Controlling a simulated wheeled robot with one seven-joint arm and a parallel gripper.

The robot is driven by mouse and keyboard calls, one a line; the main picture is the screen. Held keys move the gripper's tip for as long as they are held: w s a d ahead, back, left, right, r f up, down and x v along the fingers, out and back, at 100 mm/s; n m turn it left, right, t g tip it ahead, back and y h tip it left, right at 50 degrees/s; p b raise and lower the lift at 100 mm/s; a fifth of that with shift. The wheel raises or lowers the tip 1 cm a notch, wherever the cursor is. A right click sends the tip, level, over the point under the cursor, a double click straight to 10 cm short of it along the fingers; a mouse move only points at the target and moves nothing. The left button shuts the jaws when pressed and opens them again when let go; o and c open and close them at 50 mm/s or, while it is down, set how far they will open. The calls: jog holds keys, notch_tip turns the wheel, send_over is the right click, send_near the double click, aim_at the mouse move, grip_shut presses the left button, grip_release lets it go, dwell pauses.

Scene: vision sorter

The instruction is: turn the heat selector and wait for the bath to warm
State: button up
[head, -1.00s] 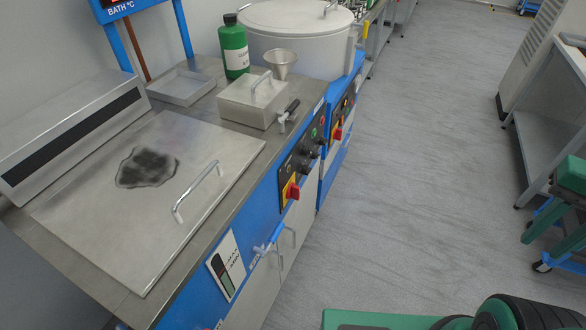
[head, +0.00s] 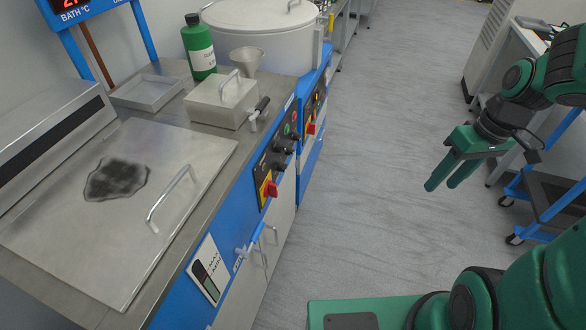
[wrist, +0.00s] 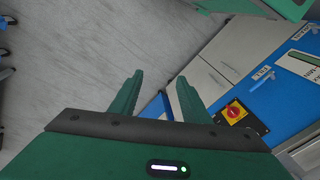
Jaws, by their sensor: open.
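The bath's control panel (head: 278,157) is on the blue front of the steel bench, with black knobs (head: 284,146) in its upper part. Which knob is the heat selector I cannot tell. A red rotary switch on a yellow plate (head: 270,189) sits at its lower end; a red switch on yellow also shows in the wrist view (wrist: 235,112). The bath's steel lid (head: 165,210) is shut. The BATH °C display (head: 75,7) is cut off at the top, with red digits partly visible. My gripper (head: 441,186) is open and empty over the aisle, apart from the panel.
A steel box (head: 222,101), green bottle (head: 199,48) and funnel (head: 247,60) stand on the bench. A blue cart (head: 550,200) stands at right. The aisle floor (head: 370,150) is clear.

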jog(key=w+a+f+n+y, duration=0.4)
jog(key=w+a+f+n, duration=0.3)
jog(key=w+a+f, duration=0.3)
jog(key=n+t+y, duration=0.4)
jog(key=n+y, duration=0.1)
jog(key=y, duration=0.2)
send_near(282, 167)
jog(key=w+a+f, duration=0.3)
jog(key=a+f, duration=0.1)
jog(key=a, duration=0.1)
jog(key=shift+a+f, duration=0.2)
jog(key=shift+a, duration=0.05)
jog(key=c, duration=1)
jog(key=shift+d+m, duration=0.1)
jog(key=shift+m, duration=0.2)
jog(key=shift+c, duration=0.2)
